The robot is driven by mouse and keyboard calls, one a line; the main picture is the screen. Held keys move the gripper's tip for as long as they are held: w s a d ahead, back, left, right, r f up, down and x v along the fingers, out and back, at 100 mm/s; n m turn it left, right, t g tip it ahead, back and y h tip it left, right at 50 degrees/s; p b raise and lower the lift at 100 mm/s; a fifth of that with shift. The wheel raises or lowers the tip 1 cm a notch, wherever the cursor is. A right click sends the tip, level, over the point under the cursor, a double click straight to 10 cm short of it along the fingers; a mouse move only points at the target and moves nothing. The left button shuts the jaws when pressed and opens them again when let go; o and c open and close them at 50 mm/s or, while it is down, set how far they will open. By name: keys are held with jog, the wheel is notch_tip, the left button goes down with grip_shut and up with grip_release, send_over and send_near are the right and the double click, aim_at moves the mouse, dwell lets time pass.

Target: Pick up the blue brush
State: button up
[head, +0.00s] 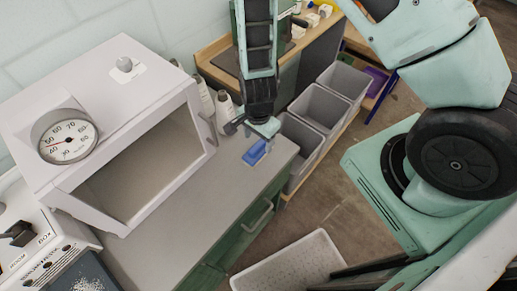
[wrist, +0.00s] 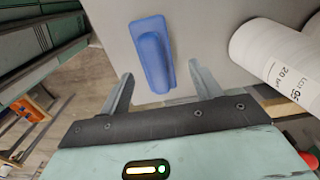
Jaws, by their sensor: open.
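The blue brush (head: 255,153) lies on the grey countertop (head: 190,190) near its right edge. In the wrist view the blue brush (wrist: 153,56) lies between the lines of my two fingers, farther out than the fingertips, with its lower end close to them. My gripper (head: 254,127) is just behind and above the brush in the head view. In the wrist view my gripper (wrist: 160,75) is open, with nothing seen held between its fingers.
A white open-fronted oven-like box with a dial (head: 66,138) takes the left of the counter. Grey bins (head: 318,107) stand beyond the counter's right edge.

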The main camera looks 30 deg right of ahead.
aim_at(258, 144)
jog(key=f, duration=0.1)
jog(key=f+p, duration=0.2)
jog(key=shift+s+a+f, duration=0.1)
jog(key=shift+s+f, duration=0.15)
jog(key=shift+s, duration=0.05)
jog(key=shift+f, duration=0.65)
jog(key=c, duration=1.2)
jog(key=shift+r, duration=0.1)
notch_tip(258, 144, up, 10)
jog(key=shift+f+b, duration=0.1)
jog(key=shift+b, duration=1.1)
